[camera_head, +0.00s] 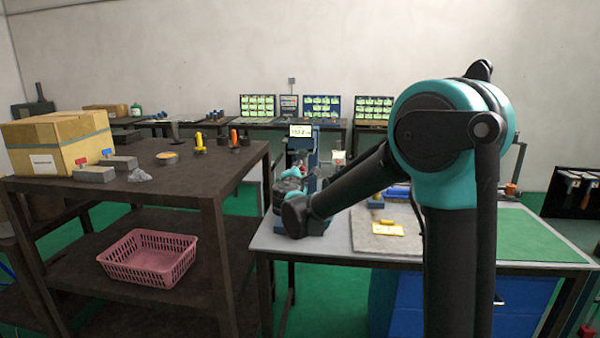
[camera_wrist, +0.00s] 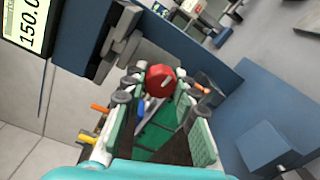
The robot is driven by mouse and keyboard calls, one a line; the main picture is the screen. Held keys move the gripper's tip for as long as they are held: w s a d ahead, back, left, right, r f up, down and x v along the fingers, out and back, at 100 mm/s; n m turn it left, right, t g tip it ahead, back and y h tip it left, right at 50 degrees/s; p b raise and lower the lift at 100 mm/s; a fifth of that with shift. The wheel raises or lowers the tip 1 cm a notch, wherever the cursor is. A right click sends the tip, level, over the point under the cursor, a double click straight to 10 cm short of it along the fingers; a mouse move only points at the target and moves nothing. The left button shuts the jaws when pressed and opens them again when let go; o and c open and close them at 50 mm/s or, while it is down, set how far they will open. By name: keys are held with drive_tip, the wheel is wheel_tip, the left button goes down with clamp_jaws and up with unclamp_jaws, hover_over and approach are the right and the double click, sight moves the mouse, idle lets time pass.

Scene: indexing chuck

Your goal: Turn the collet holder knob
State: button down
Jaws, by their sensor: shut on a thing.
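A round red knob (camera_wrist: 161,77) with a pale mark on its face sits between my fingertips in the wrist view. My gripper (camera_wrist: 158,86) is shut on this knob, a finger on either side. The collet holder that carries the knob is mostly hidden behind my fingers. In the head view my gripper (camera_head: 293,180) is small and partly hidden by my wrist, in front of a blue device with a lit readout (camera_head: 300,131). That readout also shows at the upper left of the wrist view (camera_wrist: 28,28).
A grey workbench (camera_head: 275,240) carries a plate with a yellow item (camera_head: 388,229) to the right of the device. At left a dark shelf table holds a cardboard box (camera_head: 58,143), and a pink basket (camera_head: 148,258) is on a lower shelf. Green floor shows between them.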

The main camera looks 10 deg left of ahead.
drive_tip(key=m, duration=0.6)
drive_tip(key=shift+y, duration=0.3)
drive_tip(key=m, duration=0.5)
drive_tip(key=shift+m, duration=0.3)
drive_tip(key=m, duration=1.1)
drive_tip(key=shift+m, duration=0.4)
drive_tip(key=shift+t, duration=0.3)
drive_tip(key=c, duration=1.2)
unclamp_jaws()
